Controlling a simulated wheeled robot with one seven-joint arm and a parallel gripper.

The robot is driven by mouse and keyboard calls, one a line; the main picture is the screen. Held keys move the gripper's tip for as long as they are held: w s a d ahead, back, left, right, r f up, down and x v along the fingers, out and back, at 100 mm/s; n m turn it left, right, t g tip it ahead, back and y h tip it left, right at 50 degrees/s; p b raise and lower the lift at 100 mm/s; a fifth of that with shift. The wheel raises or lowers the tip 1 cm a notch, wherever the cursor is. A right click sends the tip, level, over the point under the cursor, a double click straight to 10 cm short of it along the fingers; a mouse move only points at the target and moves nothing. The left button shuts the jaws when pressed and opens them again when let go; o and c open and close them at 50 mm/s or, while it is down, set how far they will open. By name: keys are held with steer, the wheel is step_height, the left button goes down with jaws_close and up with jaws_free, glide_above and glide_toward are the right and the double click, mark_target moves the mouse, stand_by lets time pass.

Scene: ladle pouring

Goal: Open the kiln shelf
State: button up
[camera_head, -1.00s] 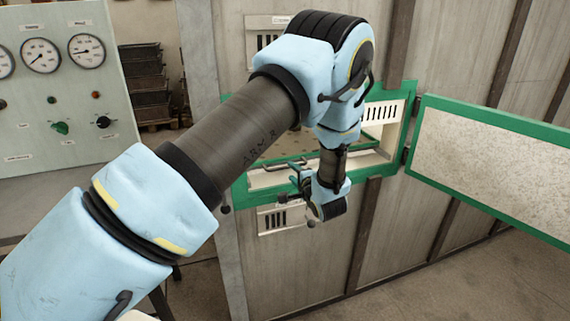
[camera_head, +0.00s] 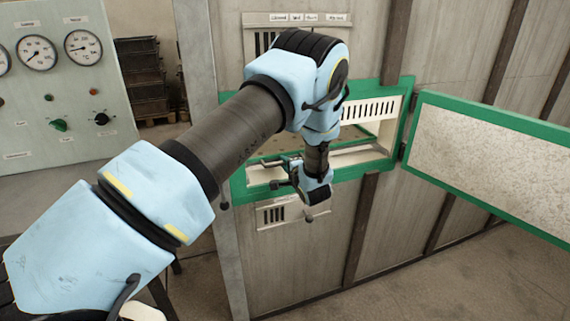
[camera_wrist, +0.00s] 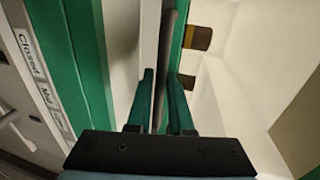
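The kiln shelf (camera_head: 364,134) lies inside the green-framed kiln opening (camera_head: 391,165). A dark handle bar (camera_head: 262,161) shows at its front left, partly hidden by my arm and gripper. My gripper (camera_head: 282,171) is in front of the opening at this bar. In the wrist view, the dark bar (camera_wrist: 168,45) runs between the two teal fingers of my gripper (camera_wrist: 162,75). The bar lies close to both fingers, but whether they press on it is not clear.
The kiln door (camera_head: 490,150), green-edged with a pale lining, stands open to the right. A gauge panel (camera_head: 60,90) stands at the left, with dark stacked crates (camera_head: 143,80) behind. Vent plates sit above and below the opening. The floor in front is clear.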

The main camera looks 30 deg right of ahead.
jaws_close()
stand_by(1.0)
